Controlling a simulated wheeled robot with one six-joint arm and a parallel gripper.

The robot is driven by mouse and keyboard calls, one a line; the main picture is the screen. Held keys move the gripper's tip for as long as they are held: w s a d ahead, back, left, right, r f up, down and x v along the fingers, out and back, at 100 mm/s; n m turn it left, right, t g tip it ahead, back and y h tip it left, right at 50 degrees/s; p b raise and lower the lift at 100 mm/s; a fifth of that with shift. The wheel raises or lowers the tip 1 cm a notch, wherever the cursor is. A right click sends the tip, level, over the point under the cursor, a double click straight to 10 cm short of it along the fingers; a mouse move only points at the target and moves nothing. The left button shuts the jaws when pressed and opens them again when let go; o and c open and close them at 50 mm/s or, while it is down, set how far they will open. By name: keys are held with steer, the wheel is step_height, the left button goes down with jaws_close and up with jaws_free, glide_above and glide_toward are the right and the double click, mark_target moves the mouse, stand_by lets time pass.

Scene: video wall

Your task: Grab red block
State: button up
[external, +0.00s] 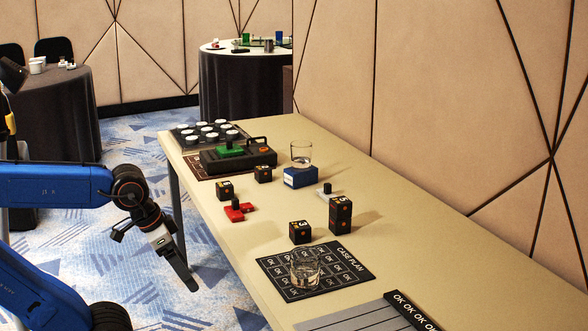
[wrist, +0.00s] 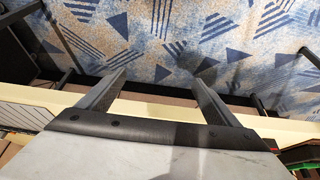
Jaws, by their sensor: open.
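A low red block (external: 237,213) with a dark knob on top lies on the tan table near its left edge in the external view. My gripper (external: 190,284) hangs over the carpet left of the table, apart from the red block and pointing down. In the wrist view my gripper (wrist: 160,80) shows two spread fingers with nothing between them, over the carpet and the table's edge. The red block cannot be made out for certain in the wrist view; a small red bit shows at its right edge.
Dark numbered cubes (external: 300,232) stand on the table (external: 222,265), two of them stacked. Another glass (external: 305,268) stands on a black mat (external: 345,270).

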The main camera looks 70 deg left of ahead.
steer(key=shift+o, duration=0.4)
step_height(320, 180, up, 19)
steer(key=n+g, duration=0.5)
steer(key=n, duration=1.3)
glide_above(240, 208)
steer(key=f, duration=1.1)
steer(key=shift+w+a+f, duration=0.25)
steer(key=shift+w+f, duration=0.05)
steer(key=shift+s+d+f, duration=0.15)
steer(key=shift+f, duration=1.3)
steer(key=shift+s+d+f, duration=0.15)
steer(key=shift+f, duration=1.3)
steer(key=c, duration=1.3)
steer(key=shift+c, duration=0.2)
